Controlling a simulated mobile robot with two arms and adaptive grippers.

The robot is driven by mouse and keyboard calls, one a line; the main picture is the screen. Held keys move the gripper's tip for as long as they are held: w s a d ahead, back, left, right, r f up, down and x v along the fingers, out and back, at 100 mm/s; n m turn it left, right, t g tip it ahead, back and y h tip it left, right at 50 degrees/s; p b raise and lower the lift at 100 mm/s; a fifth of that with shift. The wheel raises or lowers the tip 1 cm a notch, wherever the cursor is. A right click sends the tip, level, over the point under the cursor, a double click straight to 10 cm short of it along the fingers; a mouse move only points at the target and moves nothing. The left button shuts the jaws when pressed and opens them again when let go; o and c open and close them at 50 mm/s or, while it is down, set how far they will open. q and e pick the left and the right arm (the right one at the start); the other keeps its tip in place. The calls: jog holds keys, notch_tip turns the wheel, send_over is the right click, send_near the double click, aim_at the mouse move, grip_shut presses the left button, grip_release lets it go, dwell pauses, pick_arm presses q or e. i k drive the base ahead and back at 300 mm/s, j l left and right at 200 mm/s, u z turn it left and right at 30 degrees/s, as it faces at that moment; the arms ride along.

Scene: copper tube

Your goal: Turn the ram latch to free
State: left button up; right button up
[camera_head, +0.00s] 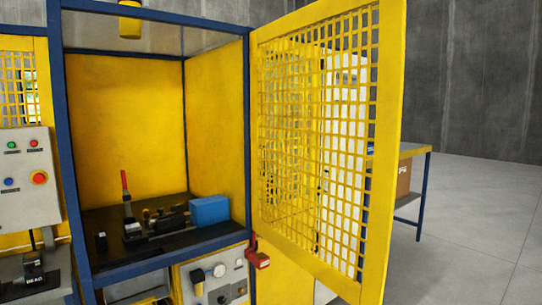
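No part labelled as the ram latch can be made out. Inside the blue-framed yellow cell, a small machine (165,222) with dark and brass-coloured parts sits on a black bed. A lever with a red handle (125,184) stands nearly upright at its left. A blue block (209,211) is at the machine's right end. A red part (259,259), possibly a lock or latch, is on the frame near the door's lower hinge side. The machine is too small in view to tell the latch's position. Neither of my grippers is in view.
The yellow mesh door (318,145) stands open, reaching out to the right. A grey control box (25,180) with several buttons is at the left. A gauge panel (216,279) is below the cell. A table (415,150) with a cardboard box stands behind the door. The floor at right is clear.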

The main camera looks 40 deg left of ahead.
aim_at(174, 209)
jog(key=i+u, duration=0.15)
jog(key=u, duration=0.3)
jog(key=i+l+u, duration=0.1)
jog(key=u, duration=0.4)
jog(key=i+l+u, duration=0.1)
jog(key=u, duration=0.35)
jog(key=i+l+u, duration=0.1)
jog(key=l+u, duration=0.2)
jog(key=u, duration=0.2)
jog(key=i+l+u, duration=0.2)
jog(key=l+u, duration=0.15)
jog(key=l, duration=0.95)
jog(key=l+u, duration=0.4)
jog(key=l, duration=1.45)
jog(key=j, duration=0.6)
jog(key=i+j, duration=0.15)
jog(key=j, duration=0.45)
jog(key=i+j+z, duration=0.15)
jog(key=i+j, duration=0.35)
jog(key=i+j+z, duration=0.15)
jog(key=i+j, duration=0.35)
jog(key=j, duration=0.25)
